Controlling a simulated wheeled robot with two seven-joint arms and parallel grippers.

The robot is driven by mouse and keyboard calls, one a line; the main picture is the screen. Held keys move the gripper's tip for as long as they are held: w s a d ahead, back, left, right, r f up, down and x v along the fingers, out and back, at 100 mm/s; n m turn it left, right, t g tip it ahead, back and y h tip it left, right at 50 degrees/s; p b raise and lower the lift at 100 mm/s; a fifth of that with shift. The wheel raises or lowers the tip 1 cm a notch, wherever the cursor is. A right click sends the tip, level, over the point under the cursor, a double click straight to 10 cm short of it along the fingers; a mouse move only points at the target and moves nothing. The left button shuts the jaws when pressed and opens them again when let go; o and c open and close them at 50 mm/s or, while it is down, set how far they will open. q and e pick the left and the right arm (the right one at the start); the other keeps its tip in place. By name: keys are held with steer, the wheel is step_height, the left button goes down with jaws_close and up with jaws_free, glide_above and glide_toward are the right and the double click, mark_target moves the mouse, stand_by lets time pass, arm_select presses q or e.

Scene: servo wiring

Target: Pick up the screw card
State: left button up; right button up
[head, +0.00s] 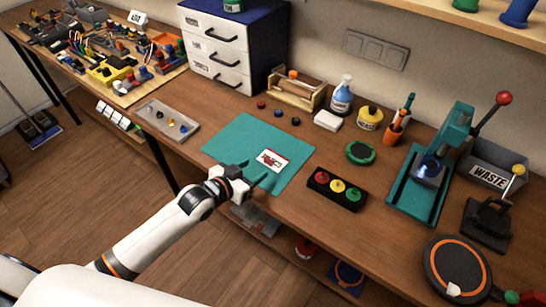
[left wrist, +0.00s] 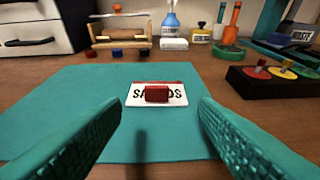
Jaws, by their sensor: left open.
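A small white card (head: 273,161) with a red band and a red piece on its face lies on the teal mat (head: 232,140). In the left wrist view the card (left wrist: 174,101) is ahead, centred between the fingers; the red block covers part of its dark lettering. My left gripper (head: 262,173) is open and empty over the mat, just short of the card on its near side. Its two teal fingers (left wrist: 160,118) are spread wider than the card and do not appear to touch it. My right gripper is not in view.
A black box with red, yellow and green buttons (head: 337,189) stands right of the mat. A grey tray with small parts (head: 166,121) is to its left. A white drawer unit (head: 216,51), a wooden rack (head: 295,90) and bottles stand behind. A teal press (head: 430,170) is farther right.

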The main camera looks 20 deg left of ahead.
mark_target(267, 160)
arm_select(q)
steer(key=shift+w+d+f, duration=0.2)
steer(key=shift+w, duration=0.4)
steer(key=shift+w+f, duration=0.15)
steer(key=shift+w, duration=0.05)
steer(key=p+x, duration=0.1)
steer(key=x, duration=0.3)
steer(key=shift+w, duration=0.4)
steer(key=shift+w+d+f, duration=0.1)
steer(key=shift+w+f, duration=0.1)
steer(key=shift+s, duration=0.1)
steer(key=shift+c, duration=0.5)
steer(key=c, duration=0.9)
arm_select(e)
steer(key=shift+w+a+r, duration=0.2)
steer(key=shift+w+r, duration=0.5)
arm_select(q)
steer(key=shift+r, duration=0.1)
steer(key=shift+c, duration=0.2)
